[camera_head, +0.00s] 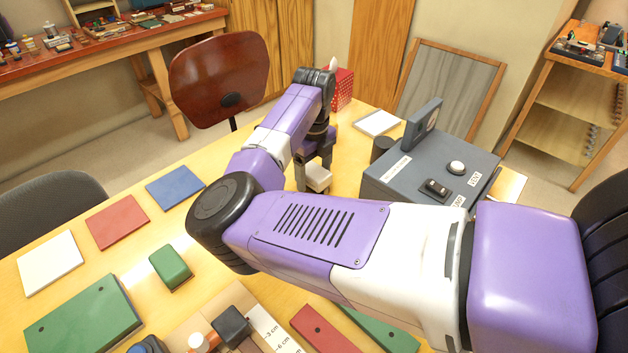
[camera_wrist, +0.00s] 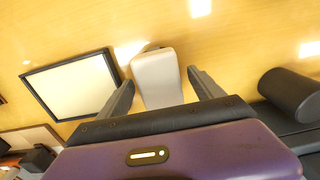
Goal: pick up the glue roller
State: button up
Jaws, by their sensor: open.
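A small cream-white block-like object with rounded edges, which I take for the glue roller (camera_head: 317,177), is on the wooden table beyond my elbow. In the wrist view the glue roller (camera_wrist: 157,80) lies between the two fingers, with small gaps on both sides. My gripper (camera_head: 312,172) points down over it. It also shows in the wrist view (camera_wrist: 160,84), open, with its fingers apart around the object. The near end of the roller is hidden behind the gripper body in the wrist view.
A grey machine box (camera_head: 420,180) and a dark cylinder (camera_head: 382,149) stand right of my gripper. A dark-framed white panel (camera_head: 378,123) lies behind. Blue (camera_head: 175,187) and red (camera_head: 117,221) flat pieces lie left. Bare table surrounds the roller.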

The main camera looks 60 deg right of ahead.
aim_at(314, 170)
grip_shut()
dwell(0.3)
jog(key=shift+r, duration=0.15)
notch_tip(314, 170, up, 20)
jog(key=shift+r+b, duration=0.2)
jog(key=shift+b, duration=0.2)
